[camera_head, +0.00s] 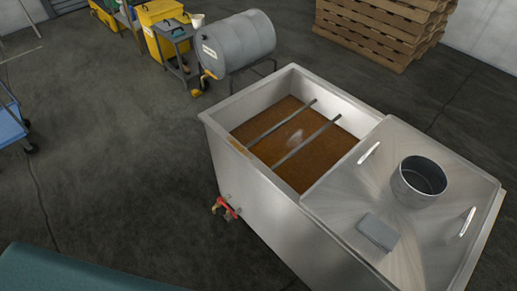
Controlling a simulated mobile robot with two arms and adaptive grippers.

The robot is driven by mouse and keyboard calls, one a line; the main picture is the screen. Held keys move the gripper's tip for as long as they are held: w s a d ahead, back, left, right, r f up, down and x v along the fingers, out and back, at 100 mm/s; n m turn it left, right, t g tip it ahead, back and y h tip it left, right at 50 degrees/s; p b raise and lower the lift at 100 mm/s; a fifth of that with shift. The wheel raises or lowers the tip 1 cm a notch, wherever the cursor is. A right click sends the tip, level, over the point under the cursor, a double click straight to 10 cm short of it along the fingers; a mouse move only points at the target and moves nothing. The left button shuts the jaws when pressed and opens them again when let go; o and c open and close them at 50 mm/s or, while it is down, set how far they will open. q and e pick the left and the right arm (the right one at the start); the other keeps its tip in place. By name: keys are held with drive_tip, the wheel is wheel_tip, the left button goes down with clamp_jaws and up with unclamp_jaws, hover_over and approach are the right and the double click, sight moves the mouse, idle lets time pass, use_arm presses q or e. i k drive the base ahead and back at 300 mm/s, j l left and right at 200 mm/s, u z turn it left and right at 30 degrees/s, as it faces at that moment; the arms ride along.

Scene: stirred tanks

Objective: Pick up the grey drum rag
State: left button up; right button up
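A grey, flat, folded-looking piece (377,231) lies on the steel lid (335,205) of the tank, near the lid's front edge. It looks like a folded cloth, but I cannot tell for sure that it is the drum rag. A grey drum (240,42) lies on its side on a stand behind the tank; I see no clear rag on it. Neither of my grippers is in view.
The open tank (265,195) holds brown liquid with two bars across it. A steel pot (419,180) stands on the lid between two handles. A small grey cart (178,42), yellow bin (160,18) and wooden pallets (385,28) stand behind.

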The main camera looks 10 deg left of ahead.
sight(380, 234)
drive_tip(key=l+z, duration=0.2)
drive_tip(key=z, duration=0.15)
drive_tip(key=l+z, duration=0.25)
drive_tip(key=z, duration=0.15)
drive_tip(key=j, duration=0.15)
drive_tip(key=k+z, duration=0.05)
